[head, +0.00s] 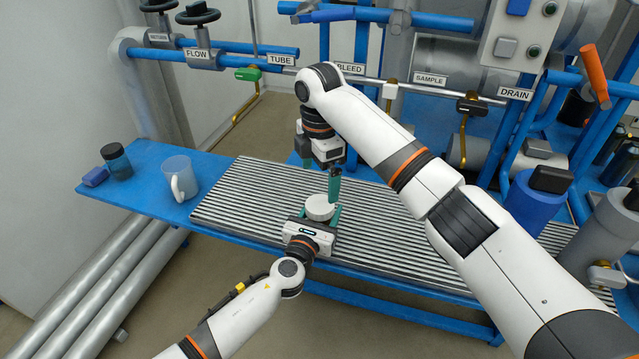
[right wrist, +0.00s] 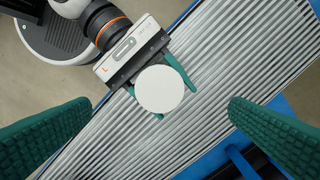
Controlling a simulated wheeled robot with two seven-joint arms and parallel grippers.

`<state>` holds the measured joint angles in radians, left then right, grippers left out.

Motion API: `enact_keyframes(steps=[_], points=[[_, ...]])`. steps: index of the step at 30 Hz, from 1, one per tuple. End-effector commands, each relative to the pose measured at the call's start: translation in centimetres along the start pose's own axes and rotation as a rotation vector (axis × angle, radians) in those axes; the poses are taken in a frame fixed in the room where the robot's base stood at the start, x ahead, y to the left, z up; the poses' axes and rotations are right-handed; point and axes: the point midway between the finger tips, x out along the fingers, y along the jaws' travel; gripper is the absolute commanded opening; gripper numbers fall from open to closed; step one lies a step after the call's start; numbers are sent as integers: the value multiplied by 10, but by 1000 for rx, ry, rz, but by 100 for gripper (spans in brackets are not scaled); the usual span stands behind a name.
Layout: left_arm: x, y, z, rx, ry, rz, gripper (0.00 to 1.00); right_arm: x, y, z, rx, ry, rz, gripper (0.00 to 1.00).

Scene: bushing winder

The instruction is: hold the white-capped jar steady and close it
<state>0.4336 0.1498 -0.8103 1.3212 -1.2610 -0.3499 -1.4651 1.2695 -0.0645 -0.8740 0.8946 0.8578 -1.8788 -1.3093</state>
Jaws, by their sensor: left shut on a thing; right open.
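The white-capped jar (head: 320,207) stands on the ribbed mat. From above, in the right wrist view, its round white cap (right wrist: 160,89) hides the jar body. My left gripper (head: 319,214) is shut on the jar from the near side, its green fingers on both sides of it; it also shows in the right wrist view (right wrist: 163,90). My right gripper (head: 322,180) points down just above the jar. In the right wrist view its two green fingers are wide apart with the cap below, between them and not touched.
The black-and-white ribbed mat (head: 245,190) covers much of the blue bench (head: 150,160). Blue pipes and valves rise behind; a blue container (head: 537,200) stands at the right.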

Motion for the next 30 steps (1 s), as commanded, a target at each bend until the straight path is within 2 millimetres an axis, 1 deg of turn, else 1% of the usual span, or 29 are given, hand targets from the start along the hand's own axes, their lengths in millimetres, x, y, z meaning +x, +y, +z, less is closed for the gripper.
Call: enact_keyframes(steps=[1,3,6,10,15,24,25,29,30], points=[[0,1,0,-1,-1,1,0,-13,-1,0,-1,1,-3,100],[0,1,1,-1,-1,1,0,-29,-1,1,-1,0,-3,100],[0,1,1,-1,-1,1,0,-49,-1,1,-1,1,-2,100],[0,0,1,-1,-1,1,0,-70,-1,0,0,1,-1,100],[0,0,0,-1,-1,1,0,-84,0,0,0,1,0,100],[0,0,0,-1,-1,1,0,-86,0,0,0,0,1,100],[0,0,0,-1,-1,1,61,-86,0,0,0,0,1,100],[0,0,0,-1,0,0,82,-86,0,0,0,0,1,100],[0,0,0,0,0,0,83,-86,0,0,0,0,1,100]])
